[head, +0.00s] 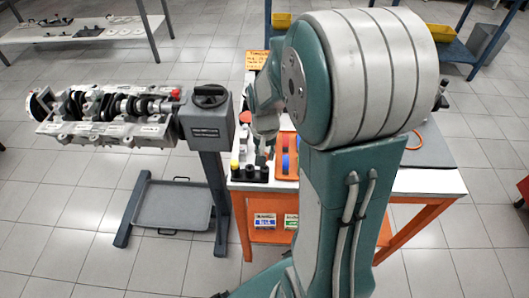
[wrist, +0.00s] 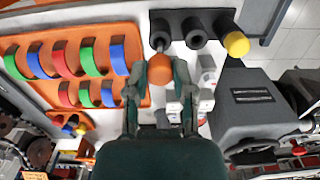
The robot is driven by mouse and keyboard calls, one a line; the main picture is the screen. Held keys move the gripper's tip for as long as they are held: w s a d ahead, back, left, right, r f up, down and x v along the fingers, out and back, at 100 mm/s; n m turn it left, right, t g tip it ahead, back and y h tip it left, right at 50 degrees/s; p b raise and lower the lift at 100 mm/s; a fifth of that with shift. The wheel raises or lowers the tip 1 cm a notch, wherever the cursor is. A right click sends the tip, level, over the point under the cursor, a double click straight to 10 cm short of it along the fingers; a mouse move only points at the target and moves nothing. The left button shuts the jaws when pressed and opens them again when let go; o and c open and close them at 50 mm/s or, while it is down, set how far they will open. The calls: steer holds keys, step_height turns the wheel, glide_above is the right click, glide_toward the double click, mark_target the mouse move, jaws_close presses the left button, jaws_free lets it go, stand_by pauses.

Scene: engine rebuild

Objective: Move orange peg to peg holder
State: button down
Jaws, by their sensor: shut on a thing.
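My gripper (wrist: 157,72) is shut on the orange peg (wrist: 159,70), whose round orange end shows between the fingertips in the wrist view. A thin grey shaft runs from the peg toward the leftmost black socket of the peg holder (wrist: 195,31). I cannot tell whether the shaft is inside that socket. The holder has a row of black sockets, and a yellow peg (wrist: 237,43) stands at its right end. In the head view the holder (head: 252,174) is at the table's near left corner, below my gripper, which is partly hidden by my arm.
An orange tray (wrist: 148,101) with red, blue and green half rings lies left of the holder. A dark grey stand head (wrist: 255,118) is close on the right. In the head view, an engine stand (head: 207,123) carrying an engine block (head: 110,132) is left of the table.

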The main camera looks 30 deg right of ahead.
steer(key=shift+f, duration=2)
stand_by(1.1)
steer(key=c, duration=0.7)
jaws_free()
steer(key=shift+r, duration=1.55)
steer(key=shift+o, duration=0.2)
steer(key=o, duration=0.5)
